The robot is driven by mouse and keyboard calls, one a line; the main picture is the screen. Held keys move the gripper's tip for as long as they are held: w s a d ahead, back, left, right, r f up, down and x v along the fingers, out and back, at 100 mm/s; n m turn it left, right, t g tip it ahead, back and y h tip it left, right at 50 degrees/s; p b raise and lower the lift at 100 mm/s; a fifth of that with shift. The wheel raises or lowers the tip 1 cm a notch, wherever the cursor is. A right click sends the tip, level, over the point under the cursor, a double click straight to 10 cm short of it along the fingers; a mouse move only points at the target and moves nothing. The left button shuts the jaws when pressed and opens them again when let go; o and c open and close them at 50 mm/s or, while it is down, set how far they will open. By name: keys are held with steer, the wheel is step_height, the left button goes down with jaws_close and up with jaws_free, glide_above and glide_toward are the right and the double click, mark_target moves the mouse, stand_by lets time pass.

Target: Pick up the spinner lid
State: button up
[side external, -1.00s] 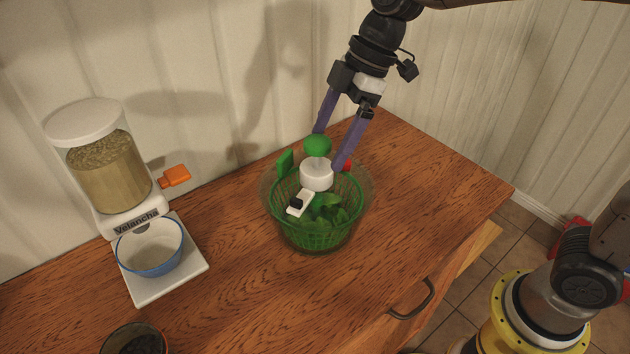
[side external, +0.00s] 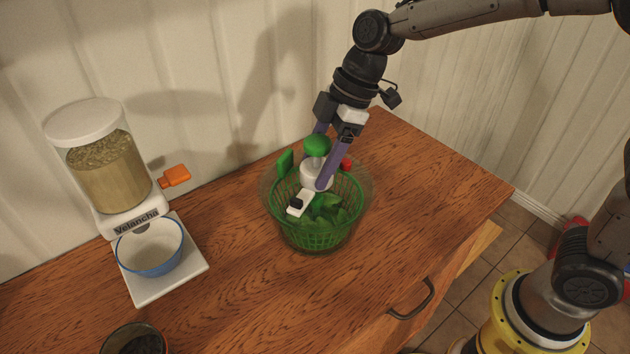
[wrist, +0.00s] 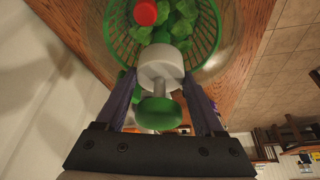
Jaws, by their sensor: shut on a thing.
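The spinner lid shows as a white hub (side external: 313,175) with a green knob (side external: 317,146) on top. It sits on the clear and green salad spinner bowl (side external: 318,240), with green leaves below it. A white tab with a dark spot sticks out toward the front. In the wrist view the white hub (wrist: 160,66) is between my finger tips, with the green knob (wrist: 158,112) nearer the camera. My gripper (side external: 318,172) reaches down from above and is shut on the lid's hub. The far finger is partly hidden behind the knob.
A grain dispenser (side external: 105,175) with an orange lever stands at the left, with a blue-rimmed bowl (side external: 150,255) on its white base. A dark cup (side external: 135,340) is at the front left. The wooden counter right of the spinner is clear.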

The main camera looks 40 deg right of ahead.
steer(key=shift+r, duration=0.1)
jaws_close()
